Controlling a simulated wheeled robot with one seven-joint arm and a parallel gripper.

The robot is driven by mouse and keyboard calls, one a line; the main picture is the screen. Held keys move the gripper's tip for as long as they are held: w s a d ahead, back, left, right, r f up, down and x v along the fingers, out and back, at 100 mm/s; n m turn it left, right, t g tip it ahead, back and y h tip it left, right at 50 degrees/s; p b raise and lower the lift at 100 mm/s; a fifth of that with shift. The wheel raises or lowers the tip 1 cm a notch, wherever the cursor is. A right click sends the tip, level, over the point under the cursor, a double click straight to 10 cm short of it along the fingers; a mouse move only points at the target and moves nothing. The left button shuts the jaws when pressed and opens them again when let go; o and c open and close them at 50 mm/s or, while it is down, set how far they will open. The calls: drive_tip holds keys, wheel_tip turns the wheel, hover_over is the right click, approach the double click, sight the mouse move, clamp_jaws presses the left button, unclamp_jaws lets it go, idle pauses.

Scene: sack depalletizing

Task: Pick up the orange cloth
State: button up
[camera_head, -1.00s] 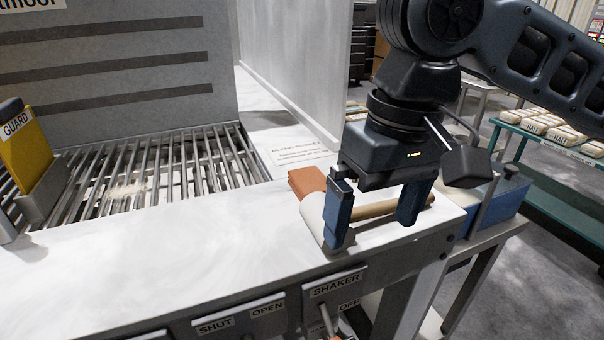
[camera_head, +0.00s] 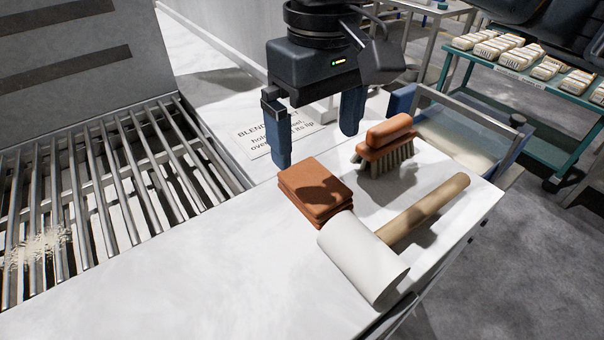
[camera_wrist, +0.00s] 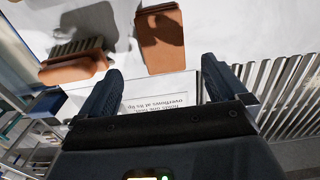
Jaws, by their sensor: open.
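The orange cloth (camera_head: 314,188) lies folded in a flat stack on the white counter. It touches or nearly touches the white head of a mallet (camera_head: 362,258). My gripper (camera_head: 312,145) is open and empty, above the counter and behind the cloth in the head view. In the wrist view the cloth (camera_wrist: 160,38) lies beyond my fingertips (camera_wrist: 160,75), roughly centred between them. The fingers do not touch it. A shadow falls across part of the cloth.
A wooden-backed brush (camera_head: 388,145) stands right of the cloth. The mallet's handle (camera_head: 425,208) points to the back right. A metal grate (camera_head: 110,190) lies to the left. A printed label (camera_head: 278,130) is behind the cloth. The front left counter is clear.

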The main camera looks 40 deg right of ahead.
sight(313, 181)
drive_tip(key=shift+a+f, duration=0.15)
drive_tip(key=shift+f, duration=1.65)
drive_tip(key=shift+a+f, duration=0.1)
drive_tip(key=shift+f, duration=1.65)
drive_tip(key=c, duration=1.1)
drive_tip(key=shift+c, duration=0.2)
drive_tip(key=shift+r, duration=0.15)
wheel_tip(313, 181, up, 10)
